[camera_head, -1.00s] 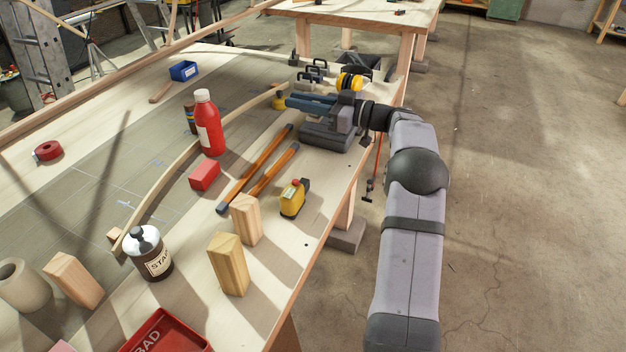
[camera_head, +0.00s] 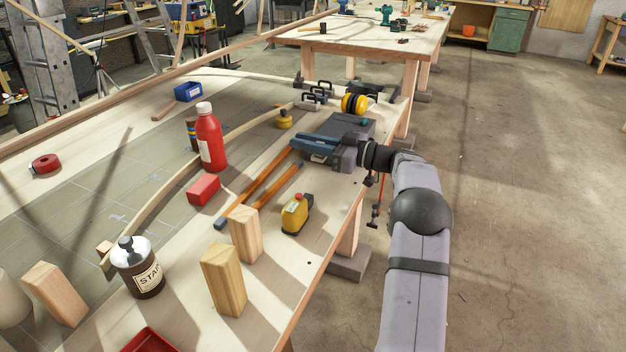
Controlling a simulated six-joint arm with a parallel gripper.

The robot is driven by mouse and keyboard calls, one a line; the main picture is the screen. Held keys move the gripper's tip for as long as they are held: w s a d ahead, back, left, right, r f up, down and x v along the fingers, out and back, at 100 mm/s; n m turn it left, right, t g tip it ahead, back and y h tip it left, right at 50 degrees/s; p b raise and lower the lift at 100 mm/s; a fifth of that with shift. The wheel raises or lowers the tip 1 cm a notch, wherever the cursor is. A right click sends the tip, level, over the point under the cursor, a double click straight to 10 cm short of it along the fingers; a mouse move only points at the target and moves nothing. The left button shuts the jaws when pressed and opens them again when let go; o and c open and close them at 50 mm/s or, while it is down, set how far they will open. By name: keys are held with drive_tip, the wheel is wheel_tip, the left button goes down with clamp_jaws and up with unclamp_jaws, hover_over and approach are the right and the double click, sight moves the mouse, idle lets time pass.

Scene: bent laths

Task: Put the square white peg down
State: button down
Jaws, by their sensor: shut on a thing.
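My gripper (camera_head: 312,147), with its blue fingers, is at the right side of the workbench, just in front of a dark grey block-like fixture. Its fingers point left and are shut on the square white peg. The peg is mostly hidden by the fingers; only a small pale patch shows below them, and I cannot tell whether it touches anything beneath.
Two orange-handled bars (camera_head: 262,190) lie just left of my gripper. A yellow container (camera_head: 296,215) and wooden blocks (camera_head: 223,280) stand nearer. Yellow ear muffs (camera_head: 354,103) and a yellow pot (camera_head: 284,119) are behind. A red bottle (camera_head: 209,140) stands left, beside a bent lath (camera_head: 170,190).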

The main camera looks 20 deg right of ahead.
drive_tip(key=shift+f+p, duration=0.45)
drive_tip(key=shift+f, duration=3.85)
drive_tip(key=shift+f, duration=0.15)
drive_tip(key=c, duration=1.7)
unclamp_jaws()
drive_tip(key=shift+o, duration=0.2)
drive_tip(key=shift+f+b, duration=0.15)
drive_tip(key=shift+b, duration=0.2)
drive_tip(key=v, duration=0.3)
drive_tip(key=b+v, duration=0.1)
drive_tip(key=v, duration=0.3)
drive_tip(key=shift+d+r, duration=0.15)
drive_tip(key=shift+r, duration=0.1)
drive_tip(key=o, duration=0.3)
drive_tip(key=shift+s, duration=0.1)
